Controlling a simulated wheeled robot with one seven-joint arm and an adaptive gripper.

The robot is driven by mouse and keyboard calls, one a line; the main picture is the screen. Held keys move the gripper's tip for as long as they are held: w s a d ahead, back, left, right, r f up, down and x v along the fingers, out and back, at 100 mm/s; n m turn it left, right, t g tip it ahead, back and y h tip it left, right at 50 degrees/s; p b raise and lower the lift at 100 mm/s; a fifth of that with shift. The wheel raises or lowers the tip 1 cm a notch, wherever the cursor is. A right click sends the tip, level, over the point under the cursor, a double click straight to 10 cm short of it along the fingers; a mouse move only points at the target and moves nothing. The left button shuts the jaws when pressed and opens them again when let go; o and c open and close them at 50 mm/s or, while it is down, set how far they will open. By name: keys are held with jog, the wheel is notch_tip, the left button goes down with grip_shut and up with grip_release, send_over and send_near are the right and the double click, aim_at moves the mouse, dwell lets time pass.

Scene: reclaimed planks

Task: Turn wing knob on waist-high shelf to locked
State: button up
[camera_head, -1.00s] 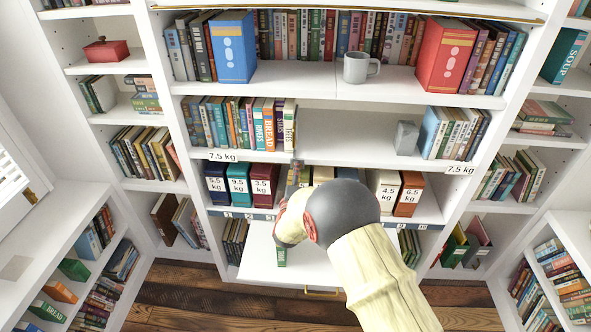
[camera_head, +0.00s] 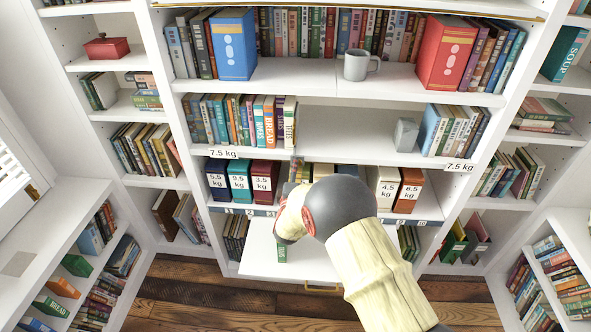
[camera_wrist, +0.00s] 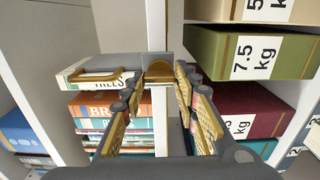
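In the wrist view, a small brass wing knob (camera_wrist: 158,71) stands on a grey plate (camera_wrist: 150,58) at the shelf edge. In the head view, my gripper (camera_head: 294,172) is small at the middle shelf edge, partly hidden by my wrist. The knob's angle and any lock marks are not readable.
Upright books (camera_head: 268,122) stand just above the plate. Weight-labelled boxes (camera_head: 264,178) fill the shelf below; a green 7.5 kg box (camera_wrist: 245,52) is close to the right finger. A white pull-out board (camera_head: 320,265) lies under my arm. The middle shelf (camera_head: 345,135) has clear room.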

jog(key=o, duration=0.4)
jog(key=s, duration=1.2)
jog(key=shift+a, duration=0.2)
jog(key=s+d+r+m+g+y, duration=0.2)
jog(key=s+d+r+m+g, duration=0.15)
jog(key=r, duration=0.45)
jog(key=s+d+r+m+g+y, duration=0.15)
jog(key=d+r+m, duration=0.25)
jog(key=r, duration=0.4)
jog(key=s+d+r+m+g+h, duration=0.1)
jog(key=s+d, duration=0.4)
jog(key=s, duration=0.6)
jog(key=s+d+m+g+h, duration=0.1)
jog(key=s+d+m+g, duration=0.3)
jog(key=s, duration=0.7)
jog(key=s+d+r+m+g+h, duration=0.1)
jog(key=s+d+m, duration=0.4)
jog(key=s, duration=0.6)
jog(key=shift+s+d+r+g, duration=0.2)
jog(key=shift+d+g, duration=0.15)
jog(key=shift+d, duration=0.25)
jog(key=shift+s+d+r+g, duration=0.15)
jog(key=shift+d+g, duration=0.2)
jog(key=shift+d, duration=0.25)
